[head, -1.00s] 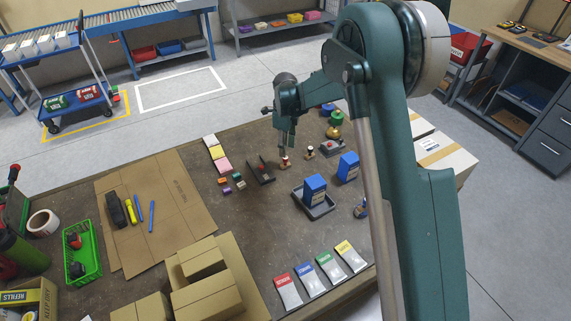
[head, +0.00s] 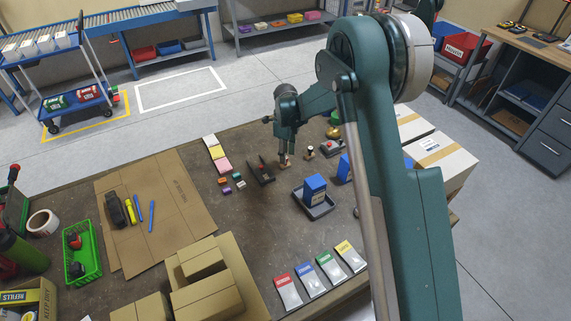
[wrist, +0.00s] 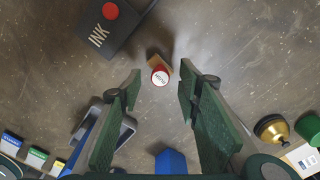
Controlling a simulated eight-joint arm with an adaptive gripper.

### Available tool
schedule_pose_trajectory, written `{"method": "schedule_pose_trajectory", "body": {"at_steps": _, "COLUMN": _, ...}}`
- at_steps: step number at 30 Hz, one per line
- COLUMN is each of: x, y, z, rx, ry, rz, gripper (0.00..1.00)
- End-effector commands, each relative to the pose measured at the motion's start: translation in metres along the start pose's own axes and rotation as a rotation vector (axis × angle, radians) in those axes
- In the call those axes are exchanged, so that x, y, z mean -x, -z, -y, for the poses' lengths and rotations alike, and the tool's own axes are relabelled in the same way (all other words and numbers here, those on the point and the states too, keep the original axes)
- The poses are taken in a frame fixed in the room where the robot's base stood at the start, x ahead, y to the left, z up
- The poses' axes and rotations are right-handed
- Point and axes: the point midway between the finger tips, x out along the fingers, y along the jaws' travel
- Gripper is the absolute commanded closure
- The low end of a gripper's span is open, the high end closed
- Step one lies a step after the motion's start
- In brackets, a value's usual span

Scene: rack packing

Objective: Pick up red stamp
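The red stamp (wrist: 159,76) has a round white top with a red rim and a tan wooden base. In the wrist view it stands between the tips of my gripper (wrist: 160,70), with a gap on either side. The fingers are open and do not visibly touch it. In the head view my gripper (head: 285,154) points down over the table, and the stamp's wooden base (head: 285,164) shows at the fingertips. The fingers hide most of its upper part there.
A black ink pad case (wrist: 120,25) with a red dot lies close beyond the stamp. Another stamp (head: 310,152) stands to the right. A blue box (head: 315,187) sits in a dark tray (head: 318,212) nearer the front. Cardboard (head: 165,205) covers the left of the table.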

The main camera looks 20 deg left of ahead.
Motion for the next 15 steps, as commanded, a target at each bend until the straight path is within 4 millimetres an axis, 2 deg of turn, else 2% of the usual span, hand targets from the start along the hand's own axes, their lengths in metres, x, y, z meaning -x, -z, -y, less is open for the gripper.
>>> {"method": "schedule_pose_trajectory", "body": {"at_steps": 7, "x": -0.027, "y": 0.000, "z": 0.001, "rx": 0.000, "ry": 0.000, "rz": -0.001, "gripper": 0.66}}
{"method": "schedule_pose_trajectory", "body": {"at_steps": 15, "x": -0.032, "y": 0.000, "z": 0.000, "rx": 0.000, "ry": 0.000, "rz": -0.001, "gripper": 0.66}}
